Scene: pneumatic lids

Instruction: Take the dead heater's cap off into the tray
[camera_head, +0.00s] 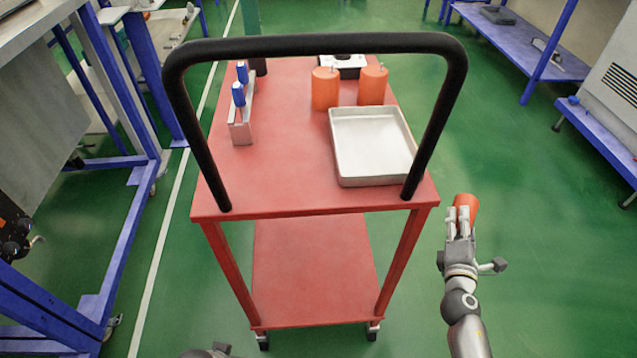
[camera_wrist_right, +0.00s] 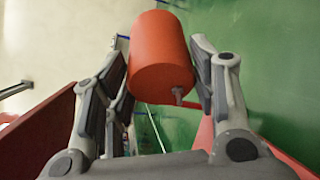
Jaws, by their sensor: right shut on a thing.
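My right gripper (camera_head: 460,220) is shut on an orange cap (camera_head: 467,201), beyond the right edge of the red cart and clear of it. In the right wrist view the orange cap (camera_wrist_right: 160,60) sits between the finger pads, with a small hook-like stem at its lower end. The metal tray (camera_head: 345,179) lies empty on the cart top at the right. Two more orange caps (camera_head: 325,88) (camera_head: 372,84) stand behind the tray. Which heater is the dead one cannot be told. My left gripper does not show clearly.
The red cart (camera_head: 270,180) has a black handle (camera_head: 315,43) arching over its near side. A rack with blue-topped pieces (camera_head: 240,112) stands at its left, and a white-and-black unit (camera_head: 345,66) at its back. Blue benches line both sides. Green floor is free right of the cart.

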